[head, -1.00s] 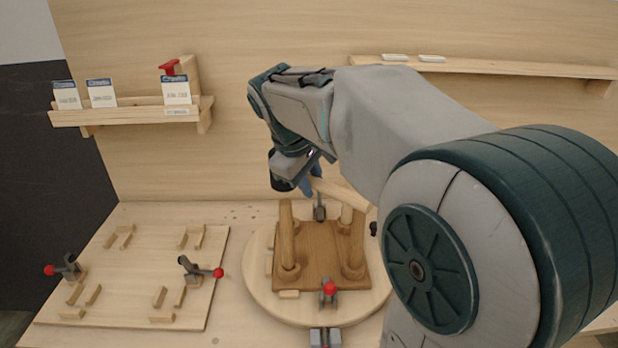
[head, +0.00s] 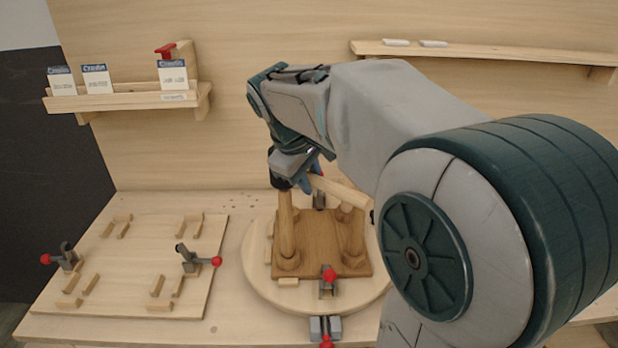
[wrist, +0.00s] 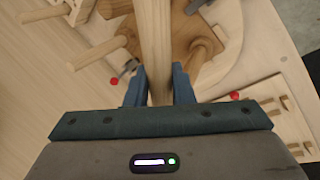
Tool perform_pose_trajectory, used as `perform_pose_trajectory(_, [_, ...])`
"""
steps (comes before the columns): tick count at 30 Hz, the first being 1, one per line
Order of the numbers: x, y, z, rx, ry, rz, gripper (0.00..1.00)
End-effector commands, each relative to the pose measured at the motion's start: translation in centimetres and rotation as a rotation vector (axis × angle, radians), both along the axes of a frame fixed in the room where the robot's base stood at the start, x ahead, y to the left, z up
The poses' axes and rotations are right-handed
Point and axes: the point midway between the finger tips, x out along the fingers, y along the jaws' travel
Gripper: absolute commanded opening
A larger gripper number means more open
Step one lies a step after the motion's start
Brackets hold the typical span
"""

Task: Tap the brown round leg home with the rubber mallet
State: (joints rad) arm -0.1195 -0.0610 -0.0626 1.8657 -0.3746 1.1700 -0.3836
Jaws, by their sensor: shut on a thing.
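My gripper (head: 311,182) is shut on a pale wooden handle (head: 341,190), which I take to be the mallet's; it also runs between the fingers (wrist: 158,85) in the wrist view (wrist: 154,35). The mallet's head is not clearly visible; my arm hides the space past the handle's right end. Below is a brown seat board (head: 318,248) with several round legs standing up from it. One leg stands front left (head: 286,232) and one on the right (head: 356,236). Their colours are close, so I cannot tell which is the brown leg. The handle passes above the seat's back part.
The seat lies on a round pale turntable (head: 258,280) with a red-tipped clamp (head: 328,277) at its front edge. A jig board (head: 130,270) with two red-knobbed clamps is on the left. Shelves (head: 125,100) hang on the back wall. My arm blocks the right side.

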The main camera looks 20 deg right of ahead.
Motion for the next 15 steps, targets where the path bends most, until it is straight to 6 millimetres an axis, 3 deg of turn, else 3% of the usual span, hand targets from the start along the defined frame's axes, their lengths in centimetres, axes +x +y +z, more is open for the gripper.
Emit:
perform_pose_trajectory(1, [0.0,0.0,1.8,0.001,-0.005,0.000,0.00])
perform_pose_trajectory(3, [0.1,0.0,2.6,0.000,-0.006,0.000,0.00])
perform_pose_trajectory(15, [0.1,0.0,2.5,0.001,-0.009,0.000,0.00])
